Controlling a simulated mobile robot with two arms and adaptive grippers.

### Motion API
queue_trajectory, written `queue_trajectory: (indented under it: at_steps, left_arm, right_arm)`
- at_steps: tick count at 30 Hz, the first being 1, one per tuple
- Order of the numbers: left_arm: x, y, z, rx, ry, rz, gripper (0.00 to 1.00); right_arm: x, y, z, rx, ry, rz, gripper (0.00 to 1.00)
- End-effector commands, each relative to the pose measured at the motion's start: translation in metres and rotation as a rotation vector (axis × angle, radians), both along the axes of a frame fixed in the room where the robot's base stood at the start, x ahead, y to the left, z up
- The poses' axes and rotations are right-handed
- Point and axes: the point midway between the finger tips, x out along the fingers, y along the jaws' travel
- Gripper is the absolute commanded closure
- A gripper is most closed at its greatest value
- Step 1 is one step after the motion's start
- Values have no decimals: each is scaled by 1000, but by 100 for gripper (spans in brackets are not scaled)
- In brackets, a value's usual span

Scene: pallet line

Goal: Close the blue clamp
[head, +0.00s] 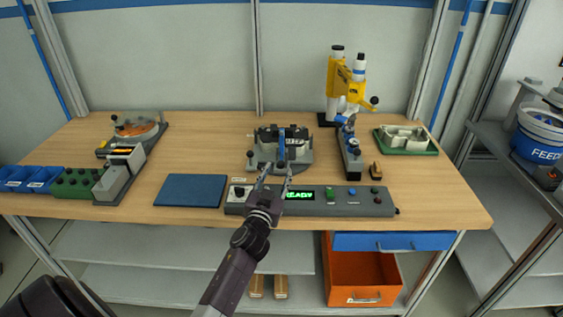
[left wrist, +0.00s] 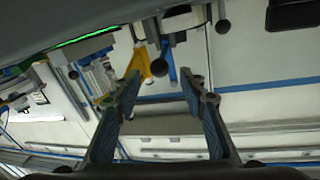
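The blue clamp (head: 282,146) is on the grey fixture (head: 264,154) at the middle of the bench. Its blue bar runs up and down in the head view, with dark parts around it. Whether it stands upright or leans toward me is hard to tell. My left gripper (head: 274,175) is just in front of the fixture, above the control panel, with its fingers spread and nothing between them. In the left wrist view the open fingers (left wrist: 160,88) also show, with a blue bar (left wrist: 169,62) beyond them; I cannot tell whether that is the clamp. My right gripper is out of view.
The control panel (head: 325,202) with a green READY display lies along the front edge. A dark device (head: 349,152) and the yellow press (head: 340,85) stand to the right. A blue mat (head: 190,190) lies left; bare wood separates it from the fixture.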

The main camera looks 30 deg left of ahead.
Motion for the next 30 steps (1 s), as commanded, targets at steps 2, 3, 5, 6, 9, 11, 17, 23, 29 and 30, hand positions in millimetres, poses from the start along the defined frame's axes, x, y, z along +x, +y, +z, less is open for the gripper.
queue_trajectory:
  at_steps: [2, 3, 5, 6, 9, 11, 17, 23, 29, 30]
  left_arm:
    - [13, 5, 2, 1, 0, 2, 62]
    - [18, 7, 1, 0, 0, 2, 62]
    - [26, 10, 1, -1, -1, 1, 62]
    - [31, 11, 1, -1, -1, 1, 62]
    - [40, 15, 0, 0, 1, 2, 62]
    - [43, 16, 0, -1, 0, 1, 62]
    - [48, 18, 0, 0, 1, 0, 62]
    - [48, 18, 0, 0, 1, 0, 64]
    - [48, 17, 0, 0, 1, 0, 86]
    - [48, 17, 0, 0, 1, 0, 90]
  right_arm:
    - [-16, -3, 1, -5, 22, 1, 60]
    - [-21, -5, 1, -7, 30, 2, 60]
    - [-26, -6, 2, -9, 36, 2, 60]
    - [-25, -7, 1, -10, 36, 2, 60]
    - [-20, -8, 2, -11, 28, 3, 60]
    - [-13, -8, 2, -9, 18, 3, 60]
    - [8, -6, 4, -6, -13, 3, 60]
    - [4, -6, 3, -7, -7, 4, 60]
    - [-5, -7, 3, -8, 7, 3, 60]
    - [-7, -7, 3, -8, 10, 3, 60]
